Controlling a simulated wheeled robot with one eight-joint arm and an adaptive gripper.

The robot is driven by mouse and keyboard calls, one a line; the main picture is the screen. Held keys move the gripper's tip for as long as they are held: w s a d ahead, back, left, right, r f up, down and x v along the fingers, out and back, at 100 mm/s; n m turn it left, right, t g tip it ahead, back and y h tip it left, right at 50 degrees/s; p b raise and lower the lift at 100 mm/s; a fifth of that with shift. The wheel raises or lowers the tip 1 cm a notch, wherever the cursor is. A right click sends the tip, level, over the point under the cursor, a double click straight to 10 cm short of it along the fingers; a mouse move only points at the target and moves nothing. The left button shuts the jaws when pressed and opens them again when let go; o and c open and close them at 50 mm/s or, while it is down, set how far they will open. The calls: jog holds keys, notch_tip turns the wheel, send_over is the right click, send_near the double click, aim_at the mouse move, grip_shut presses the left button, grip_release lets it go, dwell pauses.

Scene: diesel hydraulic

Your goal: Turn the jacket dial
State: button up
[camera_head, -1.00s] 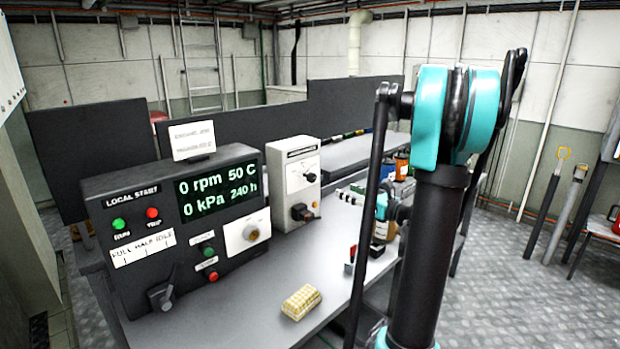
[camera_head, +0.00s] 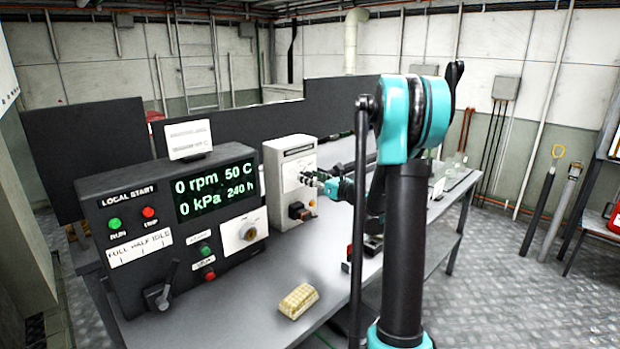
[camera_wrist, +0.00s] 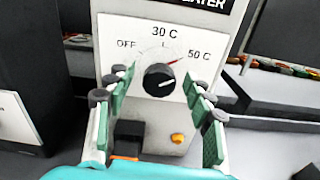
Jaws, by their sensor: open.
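The jacket dial (camera_wrist: 158,82) is a black round knob on a white plate marked OFF, 30 C and 50 C. A red mark shows above it, between 30 C and 50 C. The dial is on the pale heater box (camera_head: 275,165), which stands on the bench. My gripper (camera_wrist: 159,75) is open, with one green-padded finger on each side of the dial in the wrist view. Gaps show between the pads and the knob; I cannot tell the remaining depth. In the head view my gripper (camera_head: 311,178) is at the box's front and covers the dial.
A black switch block (camera_wrist: 129,134) and an orange knob (camera_wrist: 177,138) sit below the dial. The dark LOCAL START panel (camera_head: 140,255) stands to the left, with a lever (camera_head: 160,290). A yellowish block (camera_head: 298,300) lies on the bench (camera_head: 235,315) front.

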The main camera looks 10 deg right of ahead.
jog(key=shift+w+a, duration=0.15)
jog(key=shift+w, duration=0.1)
jog(key=c, duration=1.2)
